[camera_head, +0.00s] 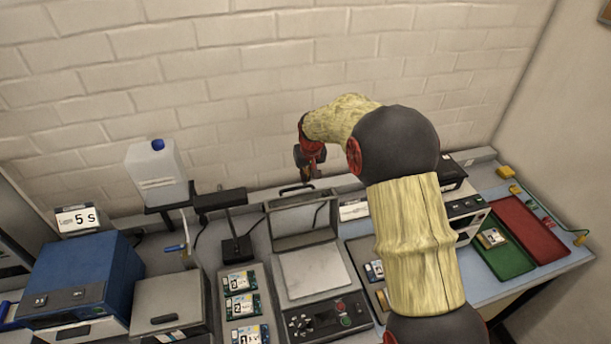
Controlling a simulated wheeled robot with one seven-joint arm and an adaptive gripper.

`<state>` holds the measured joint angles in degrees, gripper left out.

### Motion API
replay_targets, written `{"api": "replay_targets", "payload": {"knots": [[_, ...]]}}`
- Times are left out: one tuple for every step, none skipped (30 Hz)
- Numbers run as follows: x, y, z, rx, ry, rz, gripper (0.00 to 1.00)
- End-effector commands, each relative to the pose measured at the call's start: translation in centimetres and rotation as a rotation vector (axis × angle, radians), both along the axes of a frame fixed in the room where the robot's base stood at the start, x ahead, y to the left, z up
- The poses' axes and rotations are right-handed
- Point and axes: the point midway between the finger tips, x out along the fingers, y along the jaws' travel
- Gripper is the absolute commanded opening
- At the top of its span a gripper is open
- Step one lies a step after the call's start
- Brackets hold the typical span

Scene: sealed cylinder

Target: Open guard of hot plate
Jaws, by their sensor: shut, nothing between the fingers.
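The hot plate (311,275) stands on the bench at the middle, with a pale square plate and a front control panel of dark knobs and a green and a red button. Its guard (292,242) is a grey framed panel standing raised at the back of the plate, so the plate lies uncovered. A dark handle (296,187) runs along the guard's top edge. My gripper (308,175) is shut and empty, just above and beside the right end of that handle. Whether it touches the guard cannot be told from this view.
A blue box-shaped device (80,275) and a grey lidded box (168,305) stand left. A white jug (157,172) is on a raised stand behind. Green (502,251) and red (534,227) trays lie right. A brick wall (230,90) closes the back.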

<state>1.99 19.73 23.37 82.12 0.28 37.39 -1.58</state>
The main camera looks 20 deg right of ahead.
Motion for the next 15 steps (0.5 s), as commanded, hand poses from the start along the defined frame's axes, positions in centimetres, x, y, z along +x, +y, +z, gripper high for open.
{"api": "replay_targets", "payload": {"knots": [[0.0, 0.0, 0.0, 0.000, 0.000, 0.000, 0.00], [0.0, 0.0, 0.0, 0.000, 0.000, 0.000, 0.00], [0.0, 0.0, 0.0, 0.000, 0.000, 0.000, 0.00], [0.0, 0.0, 0.0, 0.000, 0.000, 0.000, 0.00], [0.0, 0.0, 0.0, 0.000, 0.000, 0.000, 0.00], [0.0, 0.0, 0.0, 0.000, 0.000, 0.000, 0.00], [0.0, 0.0, 0.0, 0.000, -0.001, 0.000, 0.00], [0.0, 0.0, 0.1, 0.000, -0.003, 0.000, 0.00], [-0.1, 0.0, 0.1, 0.000, -0.008, 0.000, 0.00], [-0.2, 0.0, 0.2, 0.000, -0.014, 0.000, 0.00], [-0.3, 0.0, 0.3, 0.000, -0.021, 0.000, 0.00], [-0.5, 0.0, 0.4, 0.000, -0.032, 0.000, 0.00], [-0.7, 0.0, 0.5, 0.000, -0.042, 0.000, 0.00], [-0.9, 0.0, 0.6, 0.000, -0.051, 0.001, 0.00], [-1.2, 0.0, 0.8, 0.001, -0.065, 0.000, 0.00]]}}
